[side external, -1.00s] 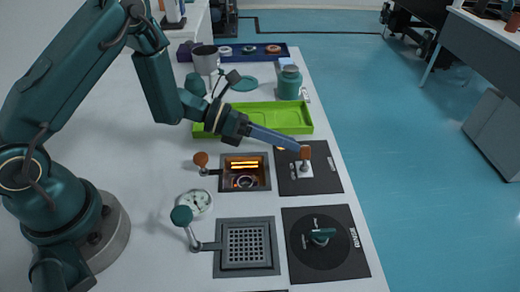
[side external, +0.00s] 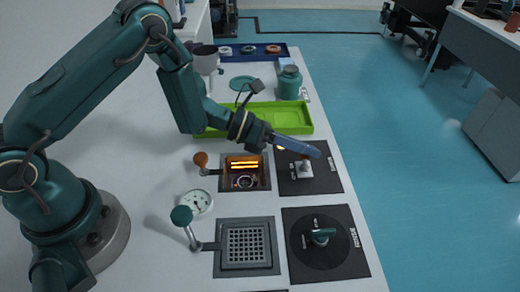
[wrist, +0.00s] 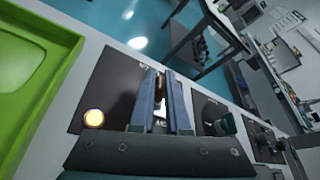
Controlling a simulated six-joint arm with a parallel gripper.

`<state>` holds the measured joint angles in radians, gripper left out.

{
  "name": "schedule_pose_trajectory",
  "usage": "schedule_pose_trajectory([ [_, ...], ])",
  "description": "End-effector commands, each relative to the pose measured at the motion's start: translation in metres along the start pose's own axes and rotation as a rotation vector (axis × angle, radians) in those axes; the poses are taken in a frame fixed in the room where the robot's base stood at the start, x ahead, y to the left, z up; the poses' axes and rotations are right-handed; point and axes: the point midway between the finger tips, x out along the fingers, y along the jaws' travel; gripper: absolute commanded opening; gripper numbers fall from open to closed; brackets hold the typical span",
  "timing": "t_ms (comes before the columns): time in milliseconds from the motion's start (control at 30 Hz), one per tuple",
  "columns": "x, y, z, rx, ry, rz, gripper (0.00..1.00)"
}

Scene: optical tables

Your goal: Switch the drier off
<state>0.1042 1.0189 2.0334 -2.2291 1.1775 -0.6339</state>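The drier (side external: 245,173) is a square recess with glowing orange heating bars, seen in the side view. Beside it is a dark switch panel (side external: 323,178) with labels and a lever switch (side external: 304,168) on a pale plate. The panel also shows in the wrist view (wrist: 107,85), with a lit yellow lamp (wrist: 93,119). My gripper (side external: 317,151) reaches over the panel at the lever's top and hides its orange knob in the side view. In the wrist view its two blue fingers (wrist: 162,80) stand either side of the brown knob (wrist: 160,86); whether they press on it is unclear.
An orange-knobbed handle (side external: 201,160) stands left of the drier. A green tray (side external: 275,115) lies behind. Floor lies to the right.

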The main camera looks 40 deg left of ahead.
Motion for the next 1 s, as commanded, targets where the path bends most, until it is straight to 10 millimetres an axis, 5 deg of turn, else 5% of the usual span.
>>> schedule_pose_trajectory([
  [367,0.000,-0.005,0.000,0.098,0.001,0.040,0.00],
  [1000,0.002,-0.020,-0.006,0.516,0.002,0.212,0.00],
])
